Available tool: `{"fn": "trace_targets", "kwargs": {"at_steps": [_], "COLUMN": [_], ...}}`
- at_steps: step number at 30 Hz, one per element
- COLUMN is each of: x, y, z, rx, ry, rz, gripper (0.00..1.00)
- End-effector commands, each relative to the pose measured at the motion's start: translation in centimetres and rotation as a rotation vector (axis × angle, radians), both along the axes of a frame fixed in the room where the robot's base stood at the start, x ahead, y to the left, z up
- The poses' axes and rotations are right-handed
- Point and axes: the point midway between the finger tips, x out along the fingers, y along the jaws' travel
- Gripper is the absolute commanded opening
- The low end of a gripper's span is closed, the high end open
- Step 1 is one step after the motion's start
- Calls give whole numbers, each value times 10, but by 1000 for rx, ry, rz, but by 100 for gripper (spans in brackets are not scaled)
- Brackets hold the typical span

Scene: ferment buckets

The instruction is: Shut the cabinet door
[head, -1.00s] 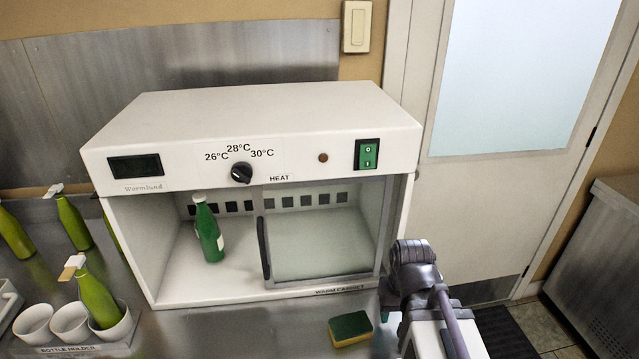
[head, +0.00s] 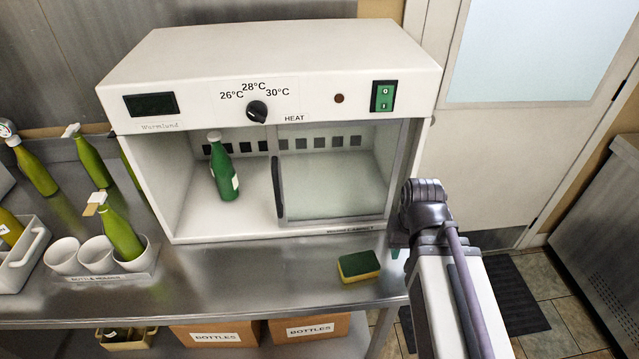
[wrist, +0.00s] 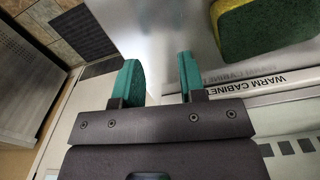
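The white warm cabinet (head: 270,65) stands on the steel counter. Its sliding glass door (head: 335,185) covers the right half of the front, and the left half is open. A dark vertical handle (head: 278,188) is on the door's left edge. A green bottle (head: 222,168) stands inside, behind the open half. My gripper (wrist: 160,75) is open and empty in the wrist view, with teal fingertips above the counter edge near the cabinet's lower right corner. In the head view my arm hides most of it.
A yellow-green sponge (head: 358,266) lies on the counter in front of the door, left of my arm; it also shows in the wrist view (wrist: 262,28). A bottle holder (head: 115,278) with white cups and several green bottles are at left. Boxes (head: 215,335) sit below.

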Motion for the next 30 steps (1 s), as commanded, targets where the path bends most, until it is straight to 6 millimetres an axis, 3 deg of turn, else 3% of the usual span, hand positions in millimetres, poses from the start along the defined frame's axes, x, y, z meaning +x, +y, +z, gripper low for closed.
{"fn": "trace_targets", "kwargs": {"at_steps": [1, 4, 6, 9, 12, 19, 23, 30], "x": [3, 12, 20, 29, 32, 32, 33, 35], "y": [5, 38, 74, 115, 135, 142, 154, 192], "z": [35, 85, 122, 151, 158, 157, 141, 104], "rx": [16, 186, 384, 639, 789, 825, 824, 823], "ry": [0, -7, -13, -18, -19, -17, -17, -17], "rz": [5, 10, 3, -18, -38, -48, -47, -46], "gripper": [32, 23, 16, 6, 0, 0, 0, 0]}}
